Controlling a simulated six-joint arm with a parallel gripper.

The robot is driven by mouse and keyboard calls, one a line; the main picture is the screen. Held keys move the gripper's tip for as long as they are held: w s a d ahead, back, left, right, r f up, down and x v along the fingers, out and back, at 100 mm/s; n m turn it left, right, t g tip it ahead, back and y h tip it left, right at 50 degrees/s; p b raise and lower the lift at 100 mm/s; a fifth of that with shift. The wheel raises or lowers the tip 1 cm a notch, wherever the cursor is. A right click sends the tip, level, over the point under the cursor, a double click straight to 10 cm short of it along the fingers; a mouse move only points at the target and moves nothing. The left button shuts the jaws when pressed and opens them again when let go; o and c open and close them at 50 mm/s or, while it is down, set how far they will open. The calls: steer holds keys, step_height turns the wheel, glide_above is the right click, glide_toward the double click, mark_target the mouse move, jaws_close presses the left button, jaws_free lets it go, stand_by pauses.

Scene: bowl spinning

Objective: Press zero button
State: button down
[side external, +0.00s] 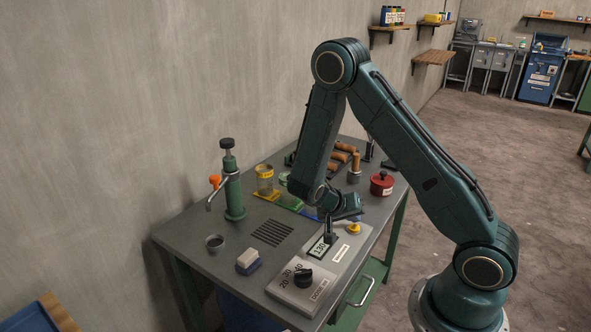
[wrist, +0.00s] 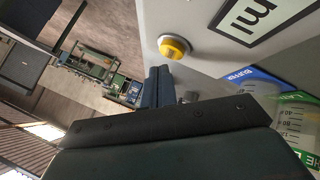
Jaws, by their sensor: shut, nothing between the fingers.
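The grey control box (side external: 305,287) stands at the table's front right, with a lit display (side external: 318,246), a black knob (side external: 303,278) and a yellow button (side external: 354,228). The yellow button also shows in the wrist view (wrist: 174,47), set in a pale ring. I cannot read any label as zero. My gripper (side external: 331,237) is shut and empty, fingers pointing down close to the display and left of the yellow button. In the wrist view, the shut fingers (wrist: 158,80) are just below the yellow button. I cannot tell whether they touch the box.
A green hand press (side external: 233,190), a small cup (side external: 215,242) and a blue-white block (side external: 249,261) stand on the left of the table. A red pot (side external: 381,183) is at the right behind my gripper. Yellow, green and blue pads with jars lie behind the box.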

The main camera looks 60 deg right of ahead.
mark_target(351, 229)
steer(key=shift+f, duration=0.9)
stand_by(1.2)
steer(key=shift+r, duration=0.9)
steer(key=shift+r, duration=0.15)
steer(key=shift+r, duration=2.35)
